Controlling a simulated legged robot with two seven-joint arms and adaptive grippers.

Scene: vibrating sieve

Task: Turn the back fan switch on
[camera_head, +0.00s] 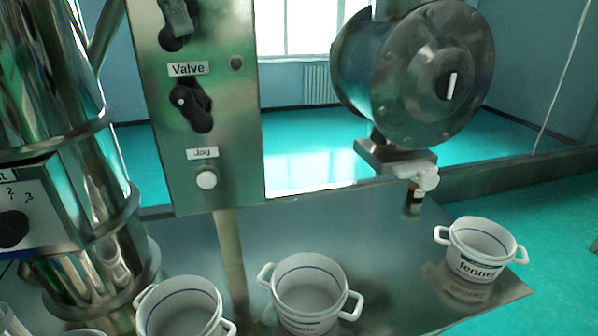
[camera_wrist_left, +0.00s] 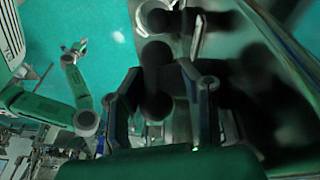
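A steel control panel (camera_head: 238,165) stands in the upper left of the head view. It carries a dark switch (camera_head: 190,98) under a "Valve" label and another switch (camera_head: 176,20) at the top edge. I cannot read a fan label on any switch. My left gripper (camera_wrist_left: 162,70) shows in the left wrist view with its fingers apart. Dark rounded switch-like shapes (camera_wrist_left: 156,103) lie between and beyond the fingers; I cannot tell whether they touch. I cannot make out the left gripper in the head view. My right arm (camera_wrist_left: 72,75) seems to show small in the wrist view, its gripper too small to judge.
A white button (camera_head: 206,180) sits low on the panel. A dial box (camera_head: 40,212) and a shiny column (camera_head: 100,190) are at the left. White pots (camera_head: 310,293) stand on the steel table (camera_head: 340,222), and a round drum (camera_head: 430,75) is above right.

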